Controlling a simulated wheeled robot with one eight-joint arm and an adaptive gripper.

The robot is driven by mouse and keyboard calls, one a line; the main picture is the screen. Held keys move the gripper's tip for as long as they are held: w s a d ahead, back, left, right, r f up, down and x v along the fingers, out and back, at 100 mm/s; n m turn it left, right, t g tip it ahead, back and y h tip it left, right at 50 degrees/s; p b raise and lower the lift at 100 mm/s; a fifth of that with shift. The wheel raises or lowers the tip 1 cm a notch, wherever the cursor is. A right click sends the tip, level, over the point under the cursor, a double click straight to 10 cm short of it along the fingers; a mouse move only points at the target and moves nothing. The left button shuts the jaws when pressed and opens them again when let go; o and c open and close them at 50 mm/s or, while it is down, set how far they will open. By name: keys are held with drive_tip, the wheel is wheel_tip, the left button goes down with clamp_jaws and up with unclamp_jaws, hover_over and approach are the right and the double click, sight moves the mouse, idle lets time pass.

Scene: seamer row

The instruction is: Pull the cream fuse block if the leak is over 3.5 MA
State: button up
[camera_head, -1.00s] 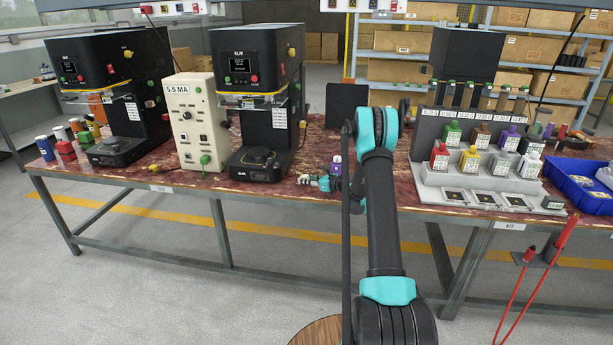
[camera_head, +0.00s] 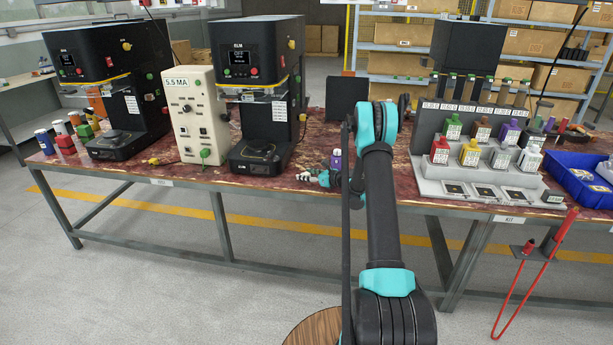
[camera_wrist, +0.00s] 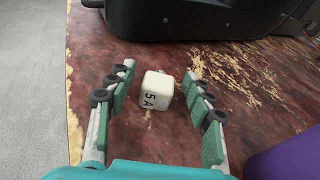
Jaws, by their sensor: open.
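A small cream block (camera_wrist: 157,90) marked "5 A" sits between my gripper's fingers in the wrist view, over the worn red bench top. My gripper (camera_wrist: 159,72) is open, with a gap on each side of the block. In the head view my gripper (camera_head: 312,177) is low at the bench's front edge, right of the middle machine; the block is hard to make out there. The cream tester box (camera_head: 195,125) stands between two black machines, and its display (camera_head: 173,84) reads "5.5 MA".
The black ELM machine (camera_head: 256,60) stands just left of my gripper. A purple item (camera_head: 337,157) is close on its right, and shows as a purple edge in the wrist view (camera_wrist: 288,155). A grey rack (camera_head: 450,170) with coloured blocks and a blue bin (camera_head: 570,185) are further right.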

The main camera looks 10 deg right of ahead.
drive_tip(key=v, duration=1.2)
drive_tip(key=shift+r, duration=0.1)
drive_tip(key=s+a+r+n+g+h, duration=0.1)
drive_tip(key=s+a+r+n+g, duration=0.15)
drive_tip(key=s+n, duration=0.35)
drive_tip(key=s+a+r+n+g+h, duration=0.1)
drive_tip(key=s+a+r+n+h, duration=0.15)
drive_tip(key=s, duration=0.55)
drive_tip(key=s+a+r+n+g+h, duration=0.1)
drive_tip(key=s+a+r+n+g, duration=0.1)
drive_tip(key=s+a+r+n, duration=0.3)
drive_tip(key=s+d+f+n+h, duration=0.1)
drive_tip(key=s+n, duration=0.3)
drive_tip(key=s, duration=0.5)
drive_tip(key=s+d+f+n+g+h, duration=0.1)
drive_tip(key=s+d+f+n+h, duration=0.1)
drive_tip(key=s+n, duration=0.3)
drive_tip(key=s+d+f+n+h, duration=0.2)
drive_tip(key=s+n, duration=0.3)
drive_tip(key=s, duration=0.8)
drive_tip(key=shift+s+d+h, duration=0.25)
drive_tip(key=shift+s+h, duration=0.15)
drive_tip(key=shift+h, duration=0.05)
drive_tip(key=shift+g, duration=0.25)
